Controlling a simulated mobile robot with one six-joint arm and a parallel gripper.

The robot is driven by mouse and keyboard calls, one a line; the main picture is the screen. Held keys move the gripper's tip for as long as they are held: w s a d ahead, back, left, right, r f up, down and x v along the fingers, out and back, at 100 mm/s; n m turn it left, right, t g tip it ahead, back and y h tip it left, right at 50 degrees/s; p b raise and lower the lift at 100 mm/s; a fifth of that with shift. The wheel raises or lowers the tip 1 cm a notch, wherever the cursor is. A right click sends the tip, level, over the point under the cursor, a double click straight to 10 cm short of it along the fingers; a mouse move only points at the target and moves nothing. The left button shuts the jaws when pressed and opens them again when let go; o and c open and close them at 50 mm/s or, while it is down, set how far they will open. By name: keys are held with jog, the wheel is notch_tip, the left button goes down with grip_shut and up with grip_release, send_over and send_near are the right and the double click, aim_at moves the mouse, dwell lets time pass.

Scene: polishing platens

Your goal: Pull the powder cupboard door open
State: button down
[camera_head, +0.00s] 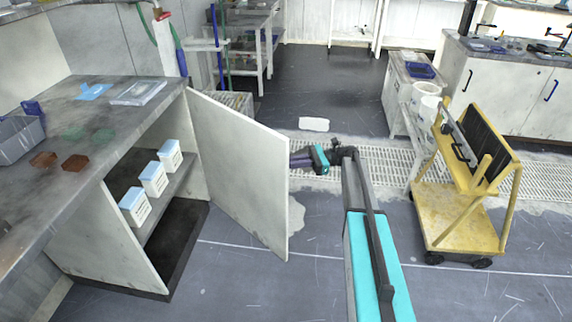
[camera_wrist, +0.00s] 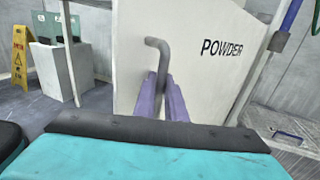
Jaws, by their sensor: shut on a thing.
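The powder cupboard door (camera_head: 240,165) stands swung wide open from the cupboard under the bench at the left. In the wrist view the door (camera_wrist: 228,78) carries the word POWDER and a grey bar handle (camera_wrist: 155,45). My gripper (camera_wrist: 172,88) has its purple fingers shut on the handle at the door's outer face. In the head view my gripper (camera_head: 300,158) is just right of the door, and its grip on the handle is partly hidden behind the door.
White boxes (camera_head: 153,179) stand on the shelf inside the cupboard. A yellow cart (camera_head: 455,218) stands at the right. A yellow floor sign (camera_wrist: 20,50) shows in the wrist view. The floor (camera_head: 250,275) in front of the cupboard is clear.

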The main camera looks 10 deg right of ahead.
jog(key=shift+s+d+f, duration=0.1)
jog(key=shift+s+f, duration=0.05)
jog(key=shift+s, duration=0.15)
jog(key=c, duration=1.8)
grip_release()
jog(key=shift+w, duration=0.1)
